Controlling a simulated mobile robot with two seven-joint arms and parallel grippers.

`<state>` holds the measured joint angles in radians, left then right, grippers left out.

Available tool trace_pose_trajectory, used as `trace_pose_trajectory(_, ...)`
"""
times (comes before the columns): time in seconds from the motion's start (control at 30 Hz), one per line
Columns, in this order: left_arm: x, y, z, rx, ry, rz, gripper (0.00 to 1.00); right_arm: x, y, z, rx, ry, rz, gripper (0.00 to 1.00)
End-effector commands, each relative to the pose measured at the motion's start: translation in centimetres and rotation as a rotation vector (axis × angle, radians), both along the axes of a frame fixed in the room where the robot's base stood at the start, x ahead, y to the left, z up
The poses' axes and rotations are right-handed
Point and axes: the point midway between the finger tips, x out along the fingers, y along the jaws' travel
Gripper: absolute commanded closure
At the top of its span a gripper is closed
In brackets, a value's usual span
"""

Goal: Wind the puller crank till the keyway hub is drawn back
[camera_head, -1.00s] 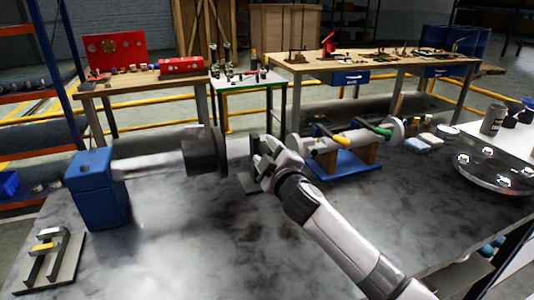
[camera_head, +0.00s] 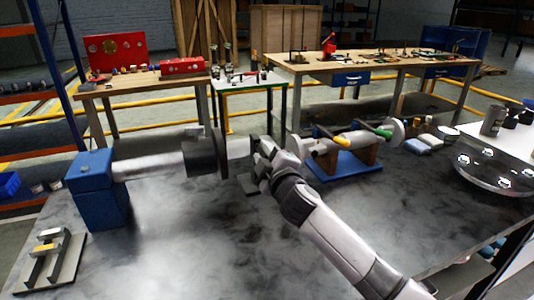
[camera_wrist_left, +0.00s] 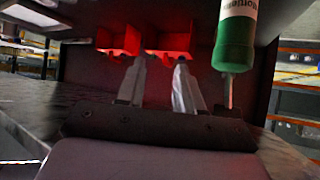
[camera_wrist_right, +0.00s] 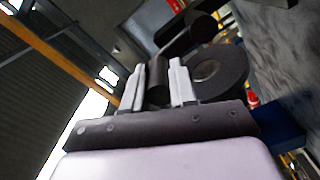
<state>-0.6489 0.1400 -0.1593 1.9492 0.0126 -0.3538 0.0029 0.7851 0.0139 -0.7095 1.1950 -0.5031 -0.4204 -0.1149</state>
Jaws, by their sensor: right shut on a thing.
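A blue block (camera_head: 95,185) at the left of the dark bench carries a horizontal pale shaft (camera_head: 150,165). My right gripper (camera_head: 262,158) is to the right of the hub, beside a dark upright plate on a foot (camera_head: 250,184). In the right wrist view my right gripper (camera_wrist_right: 160,82) is shut on a dark round crank handle (camera_wrist_right: 157,80), with a dark disc with a hole (camera_wrist_right: 215,72) behind it. My left gripper (camera_wrist_left: 160,75) is open and empty; it is outside the head view.
A round tray (camera_head: 490,172) lies at the far right. A slotted grey block (camera_head: 50,260) is front left. Red holders (camera_wrist_left: 120,38) and a green bottle (camera_wrist_left: 235,40) are near my left gripper.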

Motion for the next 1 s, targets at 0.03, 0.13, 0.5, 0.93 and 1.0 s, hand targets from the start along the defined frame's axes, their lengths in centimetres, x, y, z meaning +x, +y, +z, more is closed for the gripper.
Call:
trace_pose_trajectory(0.03, 0.0, 0.0, 0.2, 0.000, 0.000, 0.000, 0.64, -0.1, 0.3, 0.0, -0.031, -0.010, 0.001, 1.00)
trace_pose_trajectory(0.13, 0.0, 0.0, 0.3, 0.000, 0.000, 0.000, 0.64, -0.2, 0.6, -0.1, -0.100, -0.032, 0.001, 1.00)
trace_pose_trajectory(0.5, 0.0, 0.0, 0.6, 0.000, -0.001, 0.000, 0.64, -0.7, 2.1, -0.7, -0.353, -0.114, 0.000, 1.00)
trace_pose_trajectory(0.93, 0.0, 0.0, 0.6, 0.000, -0.001, 0.000, 0.64, -0.9, 2.7, -1.3, -0.494, -0.158, 0.000, 1.00)
trace_pose_trajectory(1.0, 0.0, 0.0, 0.6, 0.000, -0.001, 0.000, 0.64, -0.9, 2.8, -1.3, -0.500, -0.160, 0.000, 1.00)
